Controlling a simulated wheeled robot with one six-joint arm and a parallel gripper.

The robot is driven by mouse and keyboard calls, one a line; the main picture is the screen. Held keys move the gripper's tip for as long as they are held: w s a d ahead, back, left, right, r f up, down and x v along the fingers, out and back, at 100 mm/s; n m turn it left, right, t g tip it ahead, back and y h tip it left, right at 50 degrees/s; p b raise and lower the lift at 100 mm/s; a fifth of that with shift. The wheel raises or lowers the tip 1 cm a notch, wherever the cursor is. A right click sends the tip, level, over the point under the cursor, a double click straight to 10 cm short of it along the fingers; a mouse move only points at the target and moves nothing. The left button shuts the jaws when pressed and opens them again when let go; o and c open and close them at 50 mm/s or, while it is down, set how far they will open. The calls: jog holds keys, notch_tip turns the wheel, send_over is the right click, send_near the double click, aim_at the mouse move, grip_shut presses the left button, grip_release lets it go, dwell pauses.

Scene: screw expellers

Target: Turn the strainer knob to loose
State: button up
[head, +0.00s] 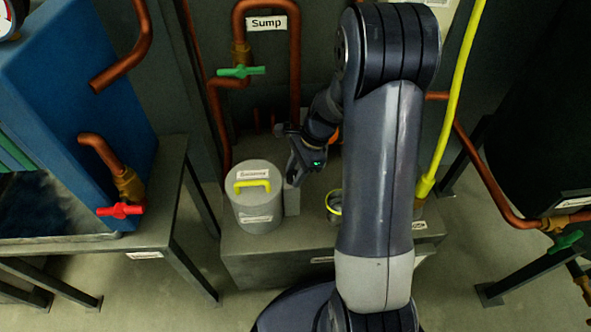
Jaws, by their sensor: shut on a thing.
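My gripper (292,178) points down beside a grey upright block (292,203), just right of a grey cylindrical canister. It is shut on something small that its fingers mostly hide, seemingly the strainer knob. The knob's shape and setting cannot be made out. The grey canister (258,210) stands upright with a yellow handle (252,186) on its lid. It carries small labels on its lid and side, too blurred to read for sure. My gripper is apart from the yellow handle.
A yellow-rimmed opening (334,203) lies right of the block, partly behind my arm. The green-handled valve (241,71) sits on copper pipes by the Sump label (266,23). A yellow hose (447,105) rises at right.

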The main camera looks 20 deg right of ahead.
jog(key=o, duration=1)
jog(key=p+v, duration=0.3)
jog(key=v, duration=0.7)
jog(key=shift+r, duration=0.4)
jog(key=shift+d+f, duration=0.1)
